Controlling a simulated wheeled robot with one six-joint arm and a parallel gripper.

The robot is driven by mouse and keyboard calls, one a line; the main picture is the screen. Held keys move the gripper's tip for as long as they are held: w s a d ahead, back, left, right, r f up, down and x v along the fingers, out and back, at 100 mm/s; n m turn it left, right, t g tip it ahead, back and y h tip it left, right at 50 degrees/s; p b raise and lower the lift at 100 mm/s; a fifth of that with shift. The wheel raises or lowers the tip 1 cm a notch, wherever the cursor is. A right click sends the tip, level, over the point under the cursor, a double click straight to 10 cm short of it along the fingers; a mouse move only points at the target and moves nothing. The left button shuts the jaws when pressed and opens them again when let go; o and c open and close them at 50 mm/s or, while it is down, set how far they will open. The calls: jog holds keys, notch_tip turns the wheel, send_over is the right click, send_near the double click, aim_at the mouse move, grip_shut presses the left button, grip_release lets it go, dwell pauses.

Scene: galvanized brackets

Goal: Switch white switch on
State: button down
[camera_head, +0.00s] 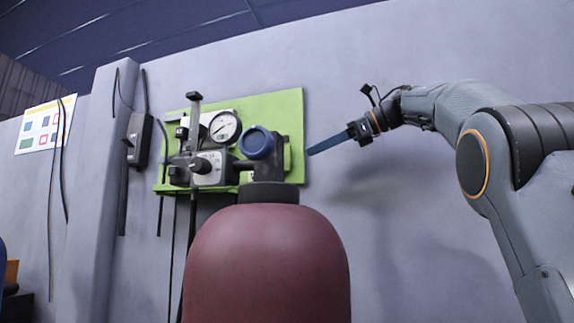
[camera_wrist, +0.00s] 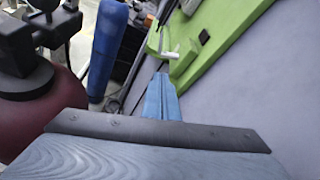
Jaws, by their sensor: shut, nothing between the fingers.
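My gripper (camera_head: 311,152) is shut and empty, with its blue fingers pointing left toward the right edge of the green board (camera_head: 292,112) on the wall. The fingers look clear of the board in the head view. In the wrist view the shut fingertips (camera_wrist: 161,77) appear just below a small white lever-like part (camera_wrist: 168,55) beside the green board (camera_wrist: 225,30). This may be the white switch, but I cannot tell its position. In the head view I cannot clearly pick out the switch among the fittings on the board.
A dark red tank (camera_head: 265,265) with a black neck stands before the board. The board carries a round gauge (camera_head: 225,127), a blue ring-shaped part (camera_head: 256,143) and grey valve fittings (camera_head: 210,168). A dark box (camera_head: 139,139) hangs on the wall at left. The wall right of the board is bare.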

aim_at(287, 163)
jog(key=p+x, duration=0.3)
jog(key=x, duration=0.7)
